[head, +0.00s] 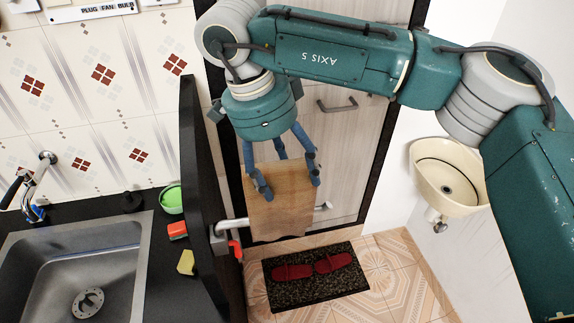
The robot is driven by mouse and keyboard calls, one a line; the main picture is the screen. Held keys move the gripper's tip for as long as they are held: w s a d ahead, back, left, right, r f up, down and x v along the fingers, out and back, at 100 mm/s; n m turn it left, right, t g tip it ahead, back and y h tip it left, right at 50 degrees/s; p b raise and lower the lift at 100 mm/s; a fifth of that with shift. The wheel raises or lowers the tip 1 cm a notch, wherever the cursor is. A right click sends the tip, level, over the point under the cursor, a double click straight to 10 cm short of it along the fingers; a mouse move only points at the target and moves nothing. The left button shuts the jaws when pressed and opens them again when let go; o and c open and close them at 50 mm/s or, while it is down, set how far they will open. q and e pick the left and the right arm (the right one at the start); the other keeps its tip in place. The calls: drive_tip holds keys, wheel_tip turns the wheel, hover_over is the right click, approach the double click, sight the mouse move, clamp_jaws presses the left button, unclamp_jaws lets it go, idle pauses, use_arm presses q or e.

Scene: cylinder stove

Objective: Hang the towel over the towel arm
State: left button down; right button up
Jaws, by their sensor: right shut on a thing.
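The towel (277,205) is a tan-brown cloth hanging flat below my right gripper (287,180). The gripper's blue fingers are shut on the towel's upper part. The towel arm (233,224) is a pale bar reaching right from the edge of the dark partition. It passes behind the towel, and what looks like its tip shows just past the towel's right edge. The towel covers the bar's middle, so I cannot tell whether cloth lies behind the bar or touches it. My left gripper is not in view.
A dark partition (196,180) stands left of the towel, beside a counter with a steel sink (70,270), green bowl (172,199) and sponge (186,262). A red item (236,250) is below the bar. A doormat with red slippers (292,272) lies below; a washbasin (447,175) is right.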

sight(266, 173)
wheel_tip(266, 173, down, 8)
drive_tip(key=b, duration=0.4)
drive_tip(key=shift+f+b, duration=1.15)
drive_tip(key=shift+f, duration=1.6)
drive_tip(key=o, duration=1.7)
drive_tip(key=shift+c, duration=0.2)
drive_tip(key=shift+r, duration=0.1)
drive_tip(key=v, duration=1.2)
